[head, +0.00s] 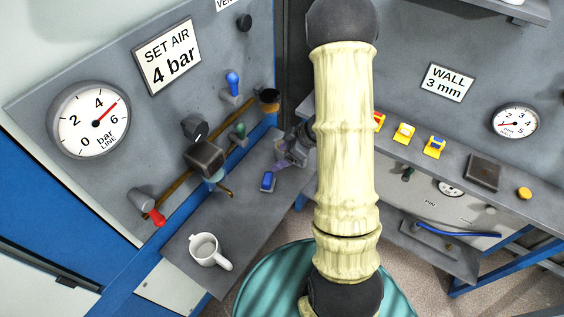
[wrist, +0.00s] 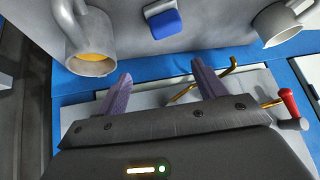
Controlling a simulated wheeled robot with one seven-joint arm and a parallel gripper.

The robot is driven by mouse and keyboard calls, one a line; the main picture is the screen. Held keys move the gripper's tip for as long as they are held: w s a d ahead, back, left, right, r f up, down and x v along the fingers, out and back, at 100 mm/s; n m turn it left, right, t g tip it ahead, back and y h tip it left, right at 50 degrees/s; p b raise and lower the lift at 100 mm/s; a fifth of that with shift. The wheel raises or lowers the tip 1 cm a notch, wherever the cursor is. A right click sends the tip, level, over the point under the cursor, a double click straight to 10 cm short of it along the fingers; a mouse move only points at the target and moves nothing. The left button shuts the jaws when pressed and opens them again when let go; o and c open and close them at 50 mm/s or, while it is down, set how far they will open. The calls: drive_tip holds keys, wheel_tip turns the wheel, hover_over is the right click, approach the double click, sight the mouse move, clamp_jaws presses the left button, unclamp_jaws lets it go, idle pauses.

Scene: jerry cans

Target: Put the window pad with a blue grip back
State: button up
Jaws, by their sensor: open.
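A small pad with a blue grip (head: 268,181) lies on the grey bench at the left in the head view. In the wrist view what looks like the same blue grip on a grey base (wrist: 164,20) is at the top centre, beyond my fingertips. My gripper (head: 281,160) has purple fingers and hangs over the bench just beside the pad, partly hidden by my arm. In the wrist view my gripper (wrist: 160,70) is open, its fingers wide apart with nothing between them. The pad is apart from the fingers.
A white mug (head: 206,248) stands at the bench's near end. A red-handled valve (head: 155,217) and a blue knob (head: 233,82) are on the left panel. Several yellow blocks, one with blue (head: 434,146), sit on the right shelf. A grey cup (wrist: 93,48) is left of the pad.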

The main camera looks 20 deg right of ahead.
wheel_tip(320, 180, up, 9)
drive_tip(key=w+d+m+t+h, duration=0.1)
drive_tip(key=w+m+t+h, duration=0.15)
drive_tip(key=m+h, duration=0.3)
drive_tip(key=s+a+r+m+g, duration=0.1)
drive_tip(key=s+a+m, duration=0.1)
drive_tip(key=s, duration=0.5)
drive_tip(key=s+a+r+m+g+h, duration=0.1)
drive_tip(key=s+a+r+m+g, duration=0.1)
drive_tip(key=s, duration=0.6)
drive_tip(key=shift+a+r+m, duration=0.15)
drive_tip(key=shift+a+m, duration=0.4)
drive_tip(key=shift+a, duration=0.7)
